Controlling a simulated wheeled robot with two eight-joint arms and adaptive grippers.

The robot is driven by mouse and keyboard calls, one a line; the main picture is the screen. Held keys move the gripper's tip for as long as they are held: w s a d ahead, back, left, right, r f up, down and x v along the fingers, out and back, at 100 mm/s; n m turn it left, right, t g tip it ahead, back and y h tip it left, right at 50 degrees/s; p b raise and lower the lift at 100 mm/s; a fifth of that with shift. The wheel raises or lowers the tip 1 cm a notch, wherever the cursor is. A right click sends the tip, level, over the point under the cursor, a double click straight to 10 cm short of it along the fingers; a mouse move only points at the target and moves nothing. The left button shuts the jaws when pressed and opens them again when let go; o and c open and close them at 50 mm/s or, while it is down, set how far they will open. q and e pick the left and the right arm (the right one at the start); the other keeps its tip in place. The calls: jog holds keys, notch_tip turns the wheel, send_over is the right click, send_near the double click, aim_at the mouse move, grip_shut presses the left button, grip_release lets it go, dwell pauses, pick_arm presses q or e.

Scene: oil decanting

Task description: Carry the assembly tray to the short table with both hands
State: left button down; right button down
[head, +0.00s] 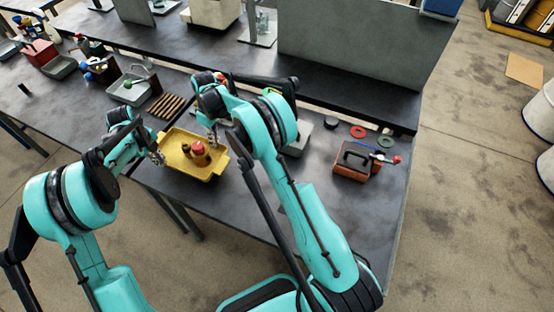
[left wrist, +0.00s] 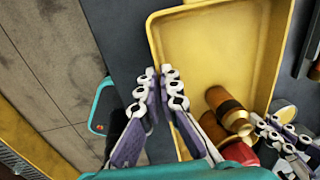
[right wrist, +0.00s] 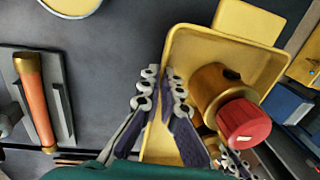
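The yellow assembly tray (head: 178,168) is at the front edge of the dark table, with a brass-brown cylinder and a red-capped part in it. My left gripper (head: 158,158) is at its left side; in the left wrist view (left wrist: 159,72) its fingers straddle the tray wall (left wrist: 153,42), closed on it. My right gripper (head: 213,140) is at the tray's far right side; in the right wrist view (right wrist: 159,74) its fingers are closed on the wall (right wrist: 170,55). The brown cylinder (right wrist: 211,84) and red cap (right wrist: 243,123) stand inside. I cannot tell whether the tray touches the table.
Brown rods (head: 166,105) lie behind the tray, and a grey bin (head: 127,91) stands further back left. An orange-brown box (head: 356,161) and green and red rings (head: 385,141) are on the right of the table. A grey panel (head: 345,55) stands behind. The floor on the right (head: 465,200) is open.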

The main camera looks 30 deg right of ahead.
aim_at(217, 148)
pick_arm(q)
jog(key=shift+s, duration=0.1)
pick_arm(e)
jog(key=shift+s+d, duration=0.1)
